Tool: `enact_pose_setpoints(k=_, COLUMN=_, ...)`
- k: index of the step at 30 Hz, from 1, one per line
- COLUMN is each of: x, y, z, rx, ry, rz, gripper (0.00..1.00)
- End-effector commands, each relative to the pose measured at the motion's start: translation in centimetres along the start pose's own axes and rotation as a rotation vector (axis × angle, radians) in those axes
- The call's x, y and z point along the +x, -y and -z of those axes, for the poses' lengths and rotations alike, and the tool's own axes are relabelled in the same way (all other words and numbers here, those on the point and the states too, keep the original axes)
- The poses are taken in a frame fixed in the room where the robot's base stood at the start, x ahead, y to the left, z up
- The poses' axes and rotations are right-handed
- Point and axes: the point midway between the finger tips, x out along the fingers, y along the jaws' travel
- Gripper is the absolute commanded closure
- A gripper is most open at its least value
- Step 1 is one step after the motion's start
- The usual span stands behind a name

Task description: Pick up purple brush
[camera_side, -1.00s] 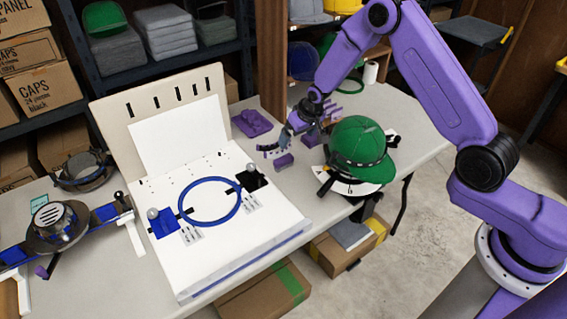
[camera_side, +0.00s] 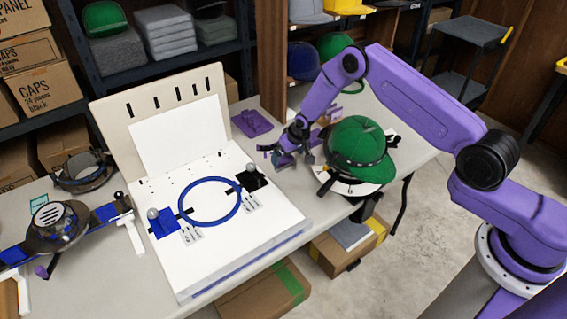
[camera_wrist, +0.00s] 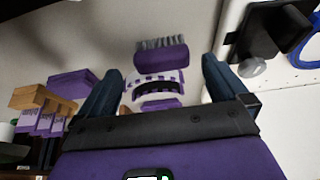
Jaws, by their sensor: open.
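The purple brush (camera_wrist: 162,57) lies on the table in the wrist view, its grey bristles pointing away from my gripper. My gripper (camera_wrist: 160,72) is open, with one dark finger on each side. The brush shows between and slightly beyond the fingertips, with visible space on both sides. A white curved piece with dark slots (camera_wrist: 157,86) lies nearer my gripper, just below the brush in the picture. In the side view, my gripper (camera_side: 283,153) is low over the table between the white board and the green cap, and hides the brush. I cannot tell the exact height of the fingertips.
A white board (camera_side: 245,245) with a blue hoop (camera_side: 209,226) stands left of my gripper. A green cap (camera_side: 358,145) on a stand is close on the right. A purple item (camera_side: 252,123) lies behind. A wooden box of purple packets (camera_wrist: 40,115) shows in the wrist view.

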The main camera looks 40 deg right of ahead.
Motion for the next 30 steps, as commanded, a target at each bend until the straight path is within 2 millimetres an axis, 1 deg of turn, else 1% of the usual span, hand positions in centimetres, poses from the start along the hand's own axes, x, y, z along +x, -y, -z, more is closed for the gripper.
enact_pose_setpoints(k=9, x=3.2, y=0.2, z=0.2, rx=0.001, ry=0.002, rz=0.0, gripper=0.0)
enact_pose_setpoints(k=15, x=4.7, y=0.1, z=0.2, rx=0.001, ry=0.002, rz=0.0, gripper=0.0)
enact_pose_setpoints(k=25, x=5.1, y=0.2, z=0.3, rx=0.001, ry=0.001, rz=0.0, gripper=0.0)
enact_pose_setpoints(k=26, x=5.1, y=0.1, z=0.3, rx=0.001, ry=0.001, rz=0.0, gripper=0.03)
enact_pose_setpoints(k=27, x=5.0, y=0.2, z=0.3, rx=0.001, ry=0.001, rz=0.0, gripper=0.16)
enact_pose_setpoints(k=30, x=5.0, y=0.2, z=0.3, rx=0.001, ry=0.001, rz=0.0, gripper=0.46)
